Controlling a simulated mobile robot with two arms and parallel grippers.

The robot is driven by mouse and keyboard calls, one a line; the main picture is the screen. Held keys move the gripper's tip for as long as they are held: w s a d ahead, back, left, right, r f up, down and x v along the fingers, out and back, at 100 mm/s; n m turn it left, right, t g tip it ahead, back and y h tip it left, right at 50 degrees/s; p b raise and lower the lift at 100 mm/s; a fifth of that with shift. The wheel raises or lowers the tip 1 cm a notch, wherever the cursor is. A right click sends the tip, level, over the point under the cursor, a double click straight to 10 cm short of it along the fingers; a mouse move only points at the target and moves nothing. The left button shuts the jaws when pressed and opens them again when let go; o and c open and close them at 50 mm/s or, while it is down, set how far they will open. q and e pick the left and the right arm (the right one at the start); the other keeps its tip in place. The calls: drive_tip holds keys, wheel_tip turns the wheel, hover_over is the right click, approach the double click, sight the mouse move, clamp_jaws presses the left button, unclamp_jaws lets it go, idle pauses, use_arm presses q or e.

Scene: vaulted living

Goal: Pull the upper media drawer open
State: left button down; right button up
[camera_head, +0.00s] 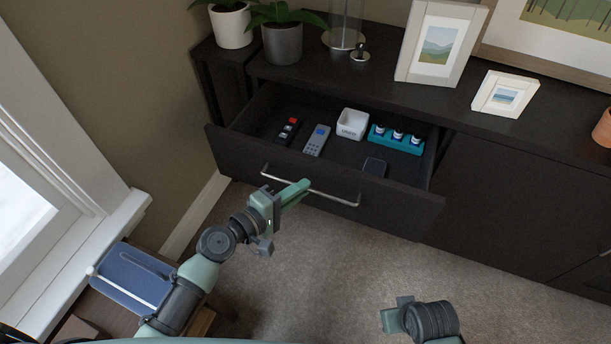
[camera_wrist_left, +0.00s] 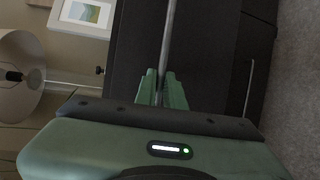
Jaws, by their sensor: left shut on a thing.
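The upper media drawer (camera_head: 390,207) is pulled out from the dark cabinet, and its inside shows in the head view. Its pale bar handle (camera_head: 338,198) runs along the front panel. My left gripper (camera_head: 299,190) is shut on this handle, left of its middle. In the left wrist view the handle (camera_wrist_left: 169,40) passes between the green fingers of my left gripper (camera_wrist_left: 162,88). My right gripper (camera_head: 392,318) is low in the head view, apart from the drawer; its finger opening cannot be made out.
The drawer holds a white box (camera_head: 352,124), a teal tray (camera_head: 397,139) with small bottles, a grey remote (camera_head: 317,140) and other small items. Plants, a glass cylinder and picture frames (camera_head: 440,43) stand on the cabinet top. The carpet (camera_head: 340,255) before the drawer is clear.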

use_arm(q)
drive_tip(key=shift+s+a, duration=0.25)
drive_tip(key=shift+s, duration=0.55)
use_arm(e)
drive_tip(key=shift+w, duration=0.1)
drive_tip(key=shift+s, duration=0.2)
use_arm(q)
drive_tip(key=c, duration=1.5)
unclamp_jaws()
use_arm(e)
drive_tip(key=shift+s, duration=0.2)
